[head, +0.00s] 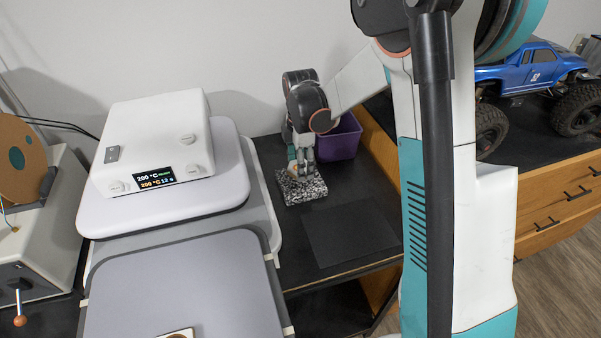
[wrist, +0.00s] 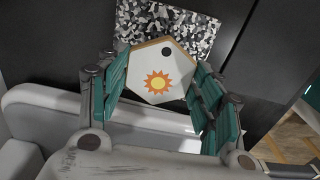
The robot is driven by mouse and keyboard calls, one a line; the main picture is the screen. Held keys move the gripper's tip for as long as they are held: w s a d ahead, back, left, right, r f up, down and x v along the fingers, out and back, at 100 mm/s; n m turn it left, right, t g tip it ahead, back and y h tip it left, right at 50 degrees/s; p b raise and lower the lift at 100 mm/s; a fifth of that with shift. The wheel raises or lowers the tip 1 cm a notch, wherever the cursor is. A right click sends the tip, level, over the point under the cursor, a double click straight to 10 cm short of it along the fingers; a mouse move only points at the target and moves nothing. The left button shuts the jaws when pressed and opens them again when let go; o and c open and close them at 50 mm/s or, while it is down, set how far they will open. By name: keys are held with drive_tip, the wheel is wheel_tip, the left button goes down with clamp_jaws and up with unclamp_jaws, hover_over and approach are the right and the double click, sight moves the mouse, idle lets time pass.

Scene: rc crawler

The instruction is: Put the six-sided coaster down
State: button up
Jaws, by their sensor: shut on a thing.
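The six-sided coaster (wrist: 158,76) is white with a tan edge, an orange and yellow sun and a dark dot. In the wrist view it sits between the teal fingers of my gripper (wrist: 162,80), which is shut on it. In the head view my gripper (head: 301,165) points down over a black-and-white speckled slab (head: 303,193), and the coaster is mostly hidden there. The slab also shows behind the coaster in the wrist view (wrist: 190,30). I cannot tell whether the coaster touches the slab.
A purple bin (head: 343,142) stands just behind my gripper. A dark square mat (head: 350,236) lies in front of the slab on the black table. A heat press (head: 150,150) stands close on the left. A blue RC truck (head: 530,68) is at the right.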

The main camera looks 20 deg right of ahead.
drive_tip(key=shift+f+b, duration=0.3)
drive_tip(key=shift+f, duration=1.5)
drive_tip(key=shift+f, duration=0.1)
drive_tip(key=o, duration=1.1)
drive_tip(key=shift+c, duration=0.2)
wheel_tip(320, 180, up, 12)
drive_tip(key=p, duration=0.2)
drive_tip(key=s+r+m+t, duration=0.4)
drive_tip(key=s+r+m, duration=0.5)
drive_tip(key=s+r, duration=0.3)
drive_tip(key=s+f+m+t, duration=0.1)
drive_tip(key=s+m+t, duration=0.2)
drive_tip(key=s+m, duration=0.6)
drive_tip(key=s, duration=0.4)
drive_tip(key=shift+s+f, duration=0.2)
drive_tip(key=shift+f, duration=0.05)
